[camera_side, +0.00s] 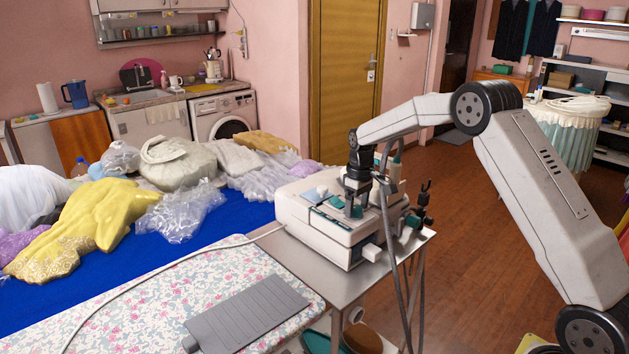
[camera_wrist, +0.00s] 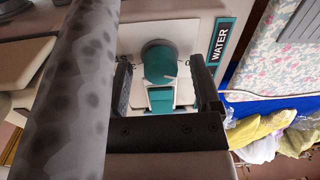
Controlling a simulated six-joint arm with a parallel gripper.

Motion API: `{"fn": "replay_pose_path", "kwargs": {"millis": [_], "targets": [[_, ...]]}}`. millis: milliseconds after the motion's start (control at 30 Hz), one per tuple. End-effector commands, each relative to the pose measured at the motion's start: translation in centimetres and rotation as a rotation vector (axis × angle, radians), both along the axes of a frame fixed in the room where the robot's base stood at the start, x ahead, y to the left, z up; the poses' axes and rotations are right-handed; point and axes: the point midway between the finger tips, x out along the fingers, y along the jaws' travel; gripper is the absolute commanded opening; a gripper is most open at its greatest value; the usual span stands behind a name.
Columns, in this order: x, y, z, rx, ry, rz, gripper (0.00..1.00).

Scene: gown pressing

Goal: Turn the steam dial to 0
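The white steam unit (camera_side: 318,232) stands on a small metal table in the side view. My gripper (camera_side: 354,211) points down over its top panel. In the wrist view, a round teal dial (camera_wrist: 158,60) with a dark cap sits on a pale plate. My gripper (camera_wrist: 161,66) is open, with one dark finger on each side of the dial. Gaps show between fingers and dial, and I cannot tell whether they touch. A teal block (camera_wrist: 160,99) lies below the dial.
A "WATER" label (camera_wrist: 221,40) is right of the dial. A grey hose or cable crosses the wrist view's left side. The floral ironing board (camera_side: 190,300) holds a grey pad (camera_side: 246,314). Open floor is behind.

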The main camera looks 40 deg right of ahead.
Motion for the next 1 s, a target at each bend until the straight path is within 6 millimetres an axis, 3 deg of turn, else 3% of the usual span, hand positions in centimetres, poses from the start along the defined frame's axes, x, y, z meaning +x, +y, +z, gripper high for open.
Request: {"fn": "replay_pose_path", "kwargs": {"millis": [433,1000], "targets": [[0.0,0.0,0.8,0.0,0.0,-0.001,0.8],[0.0,-0.3,7.2,0.0,0.0,-0.001,0.8]]}}
